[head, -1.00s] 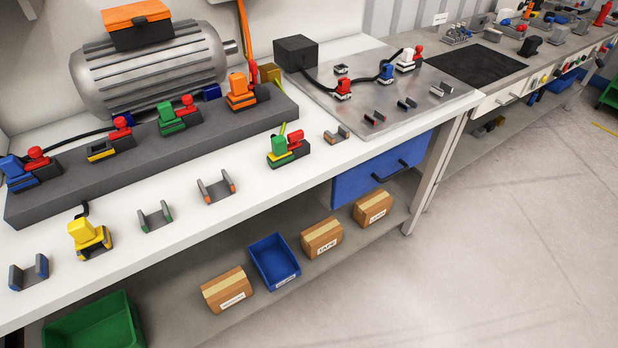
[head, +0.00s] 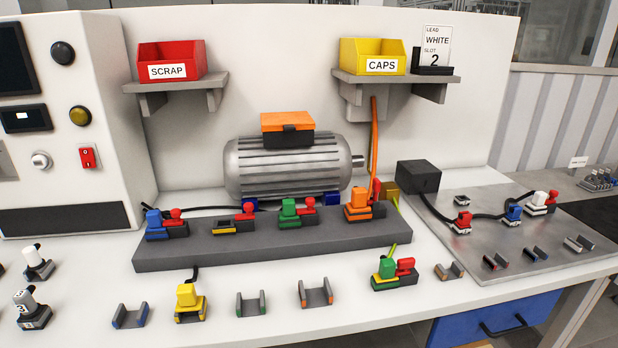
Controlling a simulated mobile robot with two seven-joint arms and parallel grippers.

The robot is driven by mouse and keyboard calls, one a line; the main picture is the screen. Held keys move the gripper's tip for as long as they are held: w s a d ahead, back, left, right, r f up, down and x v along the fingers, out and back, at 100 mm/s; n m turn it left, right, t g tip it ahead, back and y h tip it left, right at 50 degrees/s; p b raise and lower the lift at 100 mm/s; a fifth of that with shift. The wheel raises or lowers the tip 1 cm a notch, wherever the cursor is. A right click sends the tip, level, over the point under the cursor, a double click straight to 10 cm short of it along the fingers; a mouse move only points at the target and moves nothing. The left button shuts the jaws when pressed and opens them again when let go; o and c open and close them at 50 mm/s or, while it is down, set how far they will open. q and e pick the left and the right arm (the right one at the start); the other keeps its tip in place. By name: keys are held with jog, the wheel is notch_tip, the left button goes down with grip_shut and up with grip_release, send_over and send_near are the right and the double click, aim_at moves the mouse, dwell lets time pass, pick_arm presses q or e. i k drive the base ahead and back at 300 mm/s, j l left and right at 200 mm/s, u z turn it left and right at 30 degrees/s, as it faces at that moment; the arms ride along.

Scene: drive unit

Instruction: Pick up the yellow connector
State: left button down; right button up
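The yellow connector (head: 188,300) stands upright on the white bench in front of the dark grey block, left of centre in the head view. A short black cable rises from behind it. It sits in or on a small yellow-edged base, and I cannot tell how it is held. The yellow-marked slot (head: 232,224) on the grey block (head: 275,246) holds no connector body, only a red lever beside it. Neither of my grippers shows in the head view.
Empty blue (head: 130,317), green (head: 252,305) and orange (head: 316,294) cradles stand along the bench front. A green connector with a red part (head: 392,273) stands further right. White connectors (head: 33,310) stand at left. The motor (head: 288,166) is behind the block.

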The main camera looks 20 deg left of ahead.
aim_at(188, 303)
jog(key=u, duration=1.65)
